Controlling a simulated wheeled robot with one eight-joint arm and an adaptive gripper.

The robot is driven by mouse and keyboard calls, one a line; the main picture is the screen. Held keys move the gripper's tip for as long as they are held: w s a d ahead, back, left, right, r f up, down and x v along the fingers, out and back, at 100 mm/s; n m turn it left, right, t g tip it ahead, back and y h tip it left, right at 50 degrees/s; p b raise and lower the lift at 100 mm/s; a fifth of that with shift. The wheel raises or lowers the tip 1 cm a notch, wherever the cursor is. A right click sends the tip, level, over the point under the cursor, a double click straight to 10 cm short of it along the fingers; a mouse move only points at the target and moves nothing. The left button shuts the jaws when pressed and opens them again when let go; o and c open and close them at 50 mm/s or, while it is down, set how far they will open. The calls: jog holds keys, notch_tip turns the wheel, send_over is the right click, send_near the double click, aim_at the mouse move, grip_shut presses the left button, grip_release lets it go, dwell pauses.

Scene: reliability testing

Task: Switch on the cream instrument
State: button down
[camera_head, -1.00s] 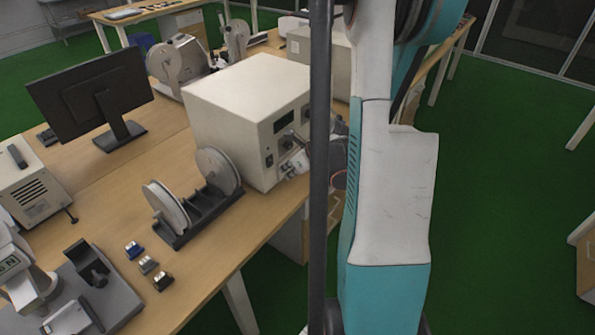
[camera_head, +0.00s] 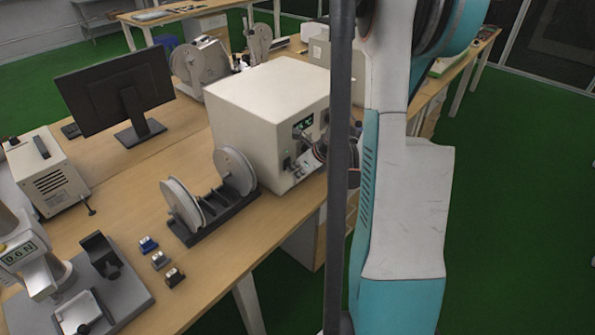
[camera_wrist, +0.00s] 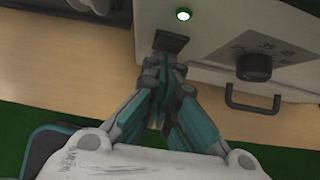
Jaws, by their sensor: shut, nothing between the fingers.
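The cream instrument (camera_head: 245,105) is a large box on the wooden bench. Its front display (camera_head: 303,123) glows green, and a small green lamp is lit on its front panel; the lamp also shows in the wrist view (camera_wrist: 183,15). Below the lamp is a dark switch (camera_wrist: 171,42). My gripper (camera_wrist: 165,60) is shut and empty, with its fingertips right at the lower edge of the switch, partly covering it. I cannot tell whether they touch. In the head view my gripper (camera_head: 299,168) is at the lower front panel, partly hidden by a dark pole.
A dark knob (camera_wrist: 254,67) and a handle (camera_wrist: 252,104) sit right of the switch. A reel stand (camera_head: 215,215) stands beside the instrument. A monitor (camera_head: 115,90), a smaller cream box (camera_head: 48,178) and small blocks (camera_head: 160,260) are further left. Green floor is open at right.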

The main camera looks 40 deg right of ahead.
jog(key=shift+r, duration=0.15)
jog(key=shift+r+p, duration=0.55)
jog(key=shift+r, duration=0.2)
